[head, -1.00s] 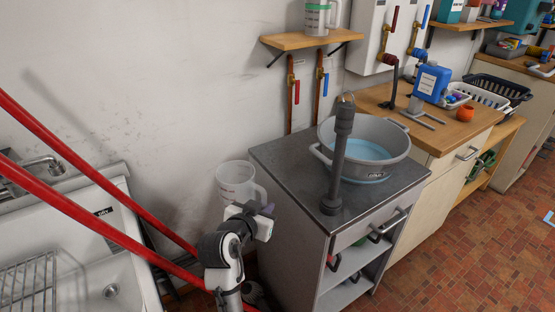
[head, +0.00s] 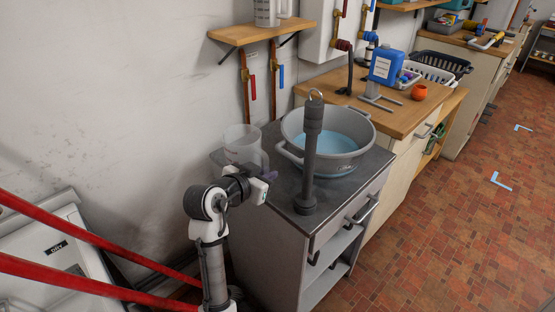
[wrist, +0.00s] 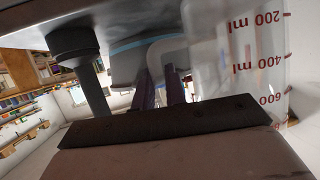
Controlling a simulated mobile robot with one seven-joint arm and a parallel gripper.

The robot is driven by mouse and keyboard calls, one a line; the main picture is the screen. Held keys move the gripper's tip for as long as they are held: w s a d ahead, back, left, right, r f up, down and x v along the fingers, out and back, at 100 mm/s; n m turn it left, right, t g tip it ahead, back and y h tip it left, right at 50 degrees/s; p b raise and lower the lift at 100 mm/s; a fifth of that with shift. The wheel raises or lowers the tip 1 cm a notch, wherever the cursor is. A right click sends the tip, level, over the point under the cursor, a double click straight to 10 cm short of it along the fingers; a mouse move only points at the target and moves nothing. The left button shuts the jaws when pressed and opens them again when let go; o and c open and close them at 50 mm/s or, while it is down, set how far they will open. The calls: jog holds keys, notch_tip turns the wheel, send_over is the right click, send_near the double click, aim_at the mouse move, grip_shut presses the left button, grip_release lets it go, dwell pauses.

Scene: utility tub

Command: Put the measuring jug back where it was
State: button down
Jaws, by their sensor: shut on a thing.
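The measuring jug (head: 241,148) is clear, with a pale handle. In the head view it shows over the back left part of the grey cabinet top (head: 277,190); I cannot tell whether it touches. The wrist view shows the jug's wall with red millilitre marks (wrist: 245,60), upside down in the picture. My gripper (head: 270,203) is at the jug's near side. In the wrist view its purple fingers (wrist: 160,88) are shut on the jug's handle (wrist: 165,50). The jug's base is hidden in the head view.
A grey tub (head: 338,163) of blue water stands on the cabinet, right of the jug. A dark upright post (head: 310,150) rises at the front. A wall shelf (head: 262,32) holds another container (head: 267,12). A wooden counter (head: 400,118) lies beyond.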

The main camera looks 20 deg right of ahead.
jog(key=w+d, duration=0.1)
jog(key=w+d+p, duration=0.1)
jog(key=d, duration=0.1)
jog(key=w+d, duration=0.1)
jog(key=shift+d+r, duration=0.1)
jog(key=shift+d, duration=0.2)
jog(key=shift+w+d+p, duration=0.15)
jog(key=shift+d+p, duration=0.1)
jog(key=shift+p, duration=0.2)
jog(key=shift+a+f, duration=0.1)
jog(key=shift+f, duration=0.3)
jog(key=shift+f, duration=0.2)
jog(key=c, duration=1.4)
grip_release()
jog(key=shift+c, duration=0.2)
